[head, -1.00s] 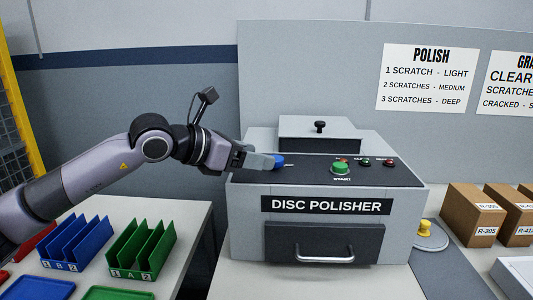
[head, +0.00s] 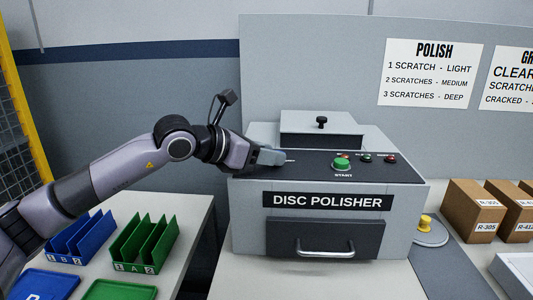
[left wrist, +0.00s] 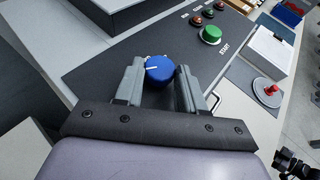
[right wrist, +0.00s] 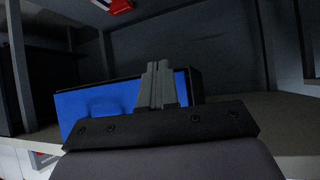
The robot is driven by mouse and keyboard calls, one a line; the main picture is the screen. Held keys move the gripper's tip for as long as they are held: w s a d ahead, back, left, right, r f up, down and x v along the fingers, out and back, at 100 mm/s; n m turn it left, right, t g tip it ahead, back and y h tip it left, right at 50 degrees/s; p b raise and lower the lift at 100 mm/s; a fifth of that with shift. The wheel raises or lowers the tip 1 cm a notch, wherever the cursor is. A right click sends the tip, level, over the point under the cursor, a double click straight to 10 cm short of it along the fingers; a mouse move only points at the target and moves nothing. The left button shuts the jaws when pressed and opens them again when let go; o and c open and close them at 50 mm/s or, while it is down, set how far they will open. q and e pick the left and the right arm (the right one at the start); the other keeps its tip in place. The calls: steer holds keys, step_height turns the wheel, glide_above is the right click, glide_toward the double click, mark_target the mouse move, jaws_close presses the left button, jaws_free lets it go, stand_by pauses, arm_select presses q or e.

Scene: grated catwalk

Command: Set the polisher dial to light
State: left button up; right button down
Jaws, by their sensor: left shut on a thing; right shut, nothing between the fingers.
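The disc polisher (head: 245,220) is a grey machine with a dark sloped panel. Its blue dial (left wrist: 159,70) with a white pointer line shows in the left wrist view, between the fingers of my left gripper (left wrist: 157,80). In the head view my left gripper (head: 270,156) is over the left end of the panel and hides the dial. It is shut on the dial. The dial's setting labels are hidden or too small to read. My right gripper (right wrist: 157,78) is shut and empty in the right wrist view, in front of a blue thing (right wrist: 95,103).
A green START button (head: 341,164) and small lamps (head: 366,157) sit right of the dial. A lidded block (head: 320,135) rises behind the panel. Blue (head: 75,240) and green (head: 145,243) racks stand lower left. A wall sign (head: 432,73) reads "1 scratch - light". Boxes (head: 473,212) stand right.

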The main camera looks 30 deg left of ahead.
arm_select(q)
steer(key=shift+a+m+h, duration=0.1)
steer(key=shift+m+h, duration=0.2)
steer(key=shift+w+a+m+g+h+p, duration=0.15)
steer(key=shift+m+g+h, duration=0.5)
steer(key=shift+m+h, duration=0.15)
steer(key=shift+w+a+m+g+h+p, duration=0.15)
steer(key=shift+m+g+h, duration=0.5)
steer(key=shift+m+h, duration=0.15)
steer(key=shift+w+a+m+g+h, duration=0.1)
steer(key=shift+w+m+g+h, duration=0.05)
steer(key=shift+m+g+h, duration=0.65)
steer(key=shift+w+a+m+g+h, duration=0.15)
steer(key=shift+m+g+h, duration=0.35)
steer(key=shift+m+g, duration=0.8)
steer(key=o, duration=1)
steer(key=shift+o, duration=0.2)
